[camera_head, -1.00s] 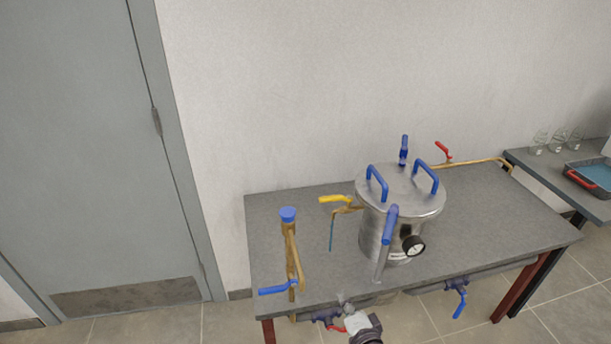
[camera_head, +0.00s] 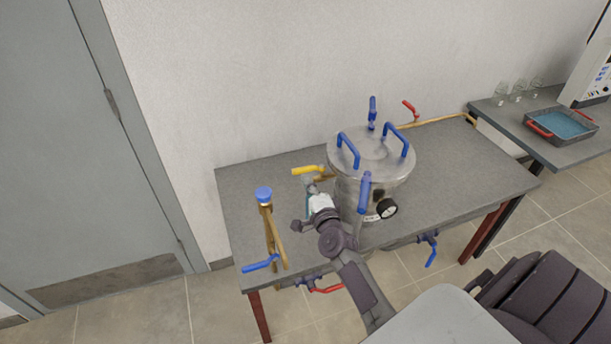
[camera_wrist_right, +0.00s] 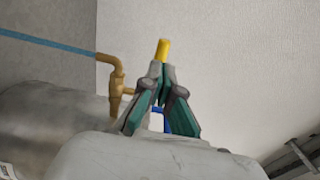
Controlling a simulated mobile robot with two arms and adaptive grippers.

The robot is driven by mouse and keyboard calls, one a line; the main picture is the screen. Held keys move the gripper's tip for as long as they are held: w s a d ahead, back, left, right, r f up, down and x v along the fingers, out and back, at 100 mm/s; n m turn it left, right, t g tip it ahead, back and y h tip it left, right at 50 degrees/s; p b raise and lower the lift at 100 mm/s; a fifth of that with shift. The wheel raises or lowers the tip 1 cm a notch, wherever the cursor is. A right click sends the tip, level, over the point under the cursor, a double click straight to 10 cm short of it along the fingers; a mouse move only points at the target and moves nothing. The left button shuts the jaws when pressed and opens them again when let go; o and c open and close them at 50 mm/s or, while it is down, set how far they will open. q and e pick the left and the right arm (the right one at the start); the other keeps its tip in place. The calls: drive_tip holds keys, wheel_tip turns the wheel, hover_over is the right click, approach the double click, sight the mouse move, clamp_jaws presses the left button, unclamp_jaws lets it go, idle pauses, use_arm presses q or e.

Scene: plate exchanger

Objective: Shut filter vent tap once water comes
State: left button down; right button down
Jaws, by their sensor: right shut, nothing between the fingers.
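The filter is a steel vessel (camera_head: 352,190) on the grey table. Its vent tap has a yellow handle (camera_head: 309,170) pointing left; it also shows in the right wrist view (camera_wrist_right: 162,50). The brass vent pipe (camera_wrist_right: 116,80) shows there too, with a thin blue stream of water (camera_wrist_right: 45,42) coming from it. In the head view the arm hides the stream. My right gripper (camera_head: 309,181) is at the yellow handle; its fingertips (camera_wrist_right: 165,72) are shut and empty, right by the handle. Whether they touch it I cannot tell. My left gripper is not in view.
A side table holds a tray (camera_head: 538,136) and glasses.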

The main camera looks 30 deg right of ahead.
drive_tip(key=shift+w+d+r, duration=0.1)
drive_tip(key=shift+w+d, duration=0.05)
drive_tip(key=shift+w, duration=0.4)
drive_tip(key=shift+w+d, duration=0.15)
drive_tip(key=shift+w, duration=0.25)
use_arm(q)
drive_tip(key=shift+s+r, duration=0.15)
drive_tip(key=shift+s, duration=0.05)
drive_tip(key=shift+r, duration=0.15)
use_arm(e)
drive_tip(key=shift+w+m+h, duration=0.15)
drive_tip(key=shift+m+h, duration=0.15)
